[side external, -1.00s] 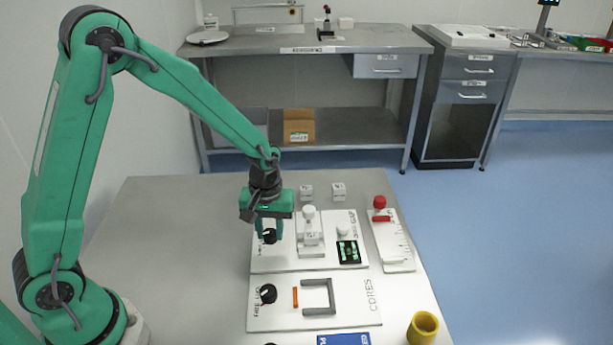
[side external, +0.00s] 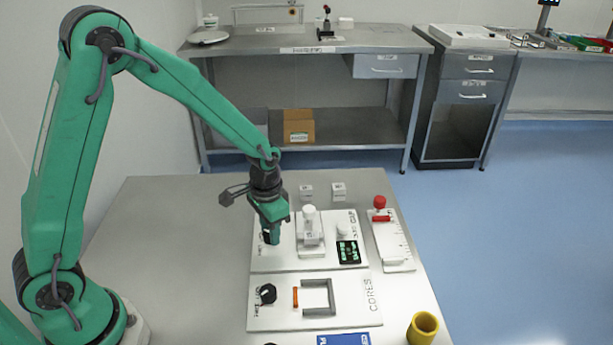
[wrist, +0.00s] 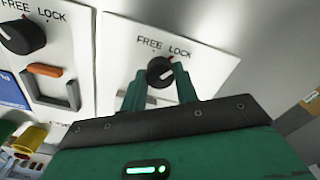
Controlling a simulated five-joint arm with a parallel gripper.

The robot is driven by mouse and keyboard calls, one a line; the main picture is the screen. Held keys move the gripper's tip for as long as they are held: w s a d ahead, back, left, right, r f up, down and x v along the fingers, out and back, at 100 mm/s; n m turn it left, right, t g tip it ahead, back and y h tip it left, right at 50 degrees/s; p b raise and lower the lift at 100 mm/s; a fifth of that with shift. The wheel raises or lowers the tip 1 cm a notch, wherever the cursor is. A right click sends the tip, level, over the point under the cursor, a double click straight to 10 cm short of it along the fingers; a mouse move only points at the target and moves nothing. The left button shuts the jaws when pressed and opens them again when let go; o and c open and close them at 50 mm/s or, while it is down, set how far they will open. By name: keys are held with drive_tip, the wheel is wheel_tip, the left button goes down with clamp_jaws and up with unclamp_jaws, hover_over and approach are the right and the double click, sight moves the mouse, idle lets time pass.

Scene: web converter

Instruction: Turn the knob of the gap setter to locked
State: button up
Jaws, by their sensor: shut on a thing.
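The gap setter (side external: 285,262) is a white panel with a black knob at its left end, white posts and a small green-lit display (side external: 348,251). My gripper (side external: 270,238) points down over the knob, which it mostly hides in the side view. In the wrist view the black knob (wrist: 159,73) sits between my two green fingers (wrist: 160,76), which are shut on it. The words FREE and LOCK are printed beside it. A small red and white mark on the knob's edge lies toward LOCK; its exact angle is hard to tell.
The CORES panel (side external: 350,318), with its own black knob (side external: 266,294) and a grey U-shaped frame (side external: 318,297), lies in front. A white plate with a red knob (side external: 380,202) is to the right. Two small white blocks stand behind.

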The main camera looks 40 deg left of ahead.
drive_tip(key=shift+m, duration=0.6)
drive_tip(key=o, duration=1)
drive_tip(key=shift+r, duration=0.15)
drive_tip(key=shift+r, duration=3.75)
drive_tip(key=shift+r, duration=0.15)
